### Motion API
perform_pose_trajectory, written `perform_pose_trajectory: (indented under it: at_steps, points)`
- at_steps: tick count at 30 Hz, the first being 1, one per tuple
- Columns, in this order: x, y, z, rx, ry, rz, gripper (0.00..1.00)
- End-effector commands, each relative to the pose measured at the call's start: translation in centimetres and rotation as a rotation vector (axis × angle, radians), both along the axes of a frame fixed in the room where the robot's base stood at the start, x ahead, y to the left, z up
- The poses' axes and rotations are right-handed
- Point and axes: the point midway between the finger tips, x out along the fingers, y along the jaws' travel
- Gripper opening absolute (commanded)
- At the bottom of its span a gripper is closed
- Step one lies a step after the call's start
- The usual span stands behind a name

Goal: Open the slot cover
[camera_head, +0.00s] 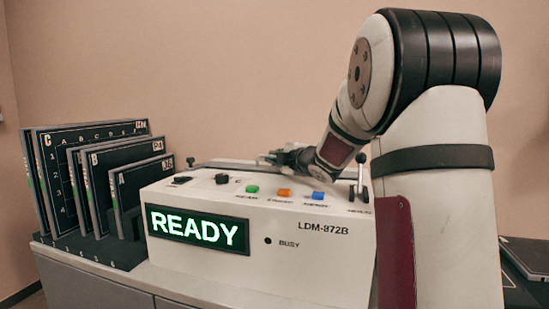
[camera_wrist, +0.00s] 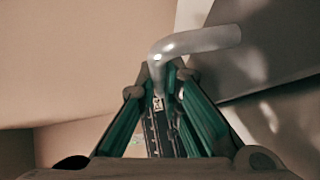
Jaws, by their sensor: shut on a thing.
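The white LDM-872B machine (camera_head: 315,255) stands on a cabinet, its display reading READY. The slot cover cannot be clearly made out; a thin dark-grey edge (camera_head: 232,164) runs along the machine's top rear, partly hidden by my arm. My gripper (camera_head: 268,157) is behind the top panel. In the wrist view my gripper (camera_wrist: 160,72) has its green-lined fingers closed around the end of a pale grey bent handle (camera_wrist: 205,40). The handle bends away to the right beyond the fingertips. Whether the cover is raised cannot be told.
Black lettered plates (camera_head: 95,170) stand in a rack at the left. Green (camera_head: 252,190), orange (camera_head: 285,193) and blue (camera_head: 318,196) buttons and black knobs line the machine's top. A dark flat object (camera_head: 528,258) lies at the far right.

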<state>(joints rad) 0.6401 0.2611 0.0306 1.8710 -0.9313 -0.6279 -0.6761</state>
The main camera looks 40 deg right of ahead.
Motion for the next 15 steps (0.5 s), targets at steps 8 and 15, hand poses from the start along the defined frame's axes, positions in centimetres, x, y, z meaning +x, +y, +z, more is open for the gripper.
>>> perform_pose_trajectory:
  at_steps: [8, 15]
  points:
    - [2.8, -3.7, 0.2, 0.004, 0.001, -0.002, 0.0]
    - [3.5, -4.6, 0.1, 0.002, -0.001, -0.001, 0.0]
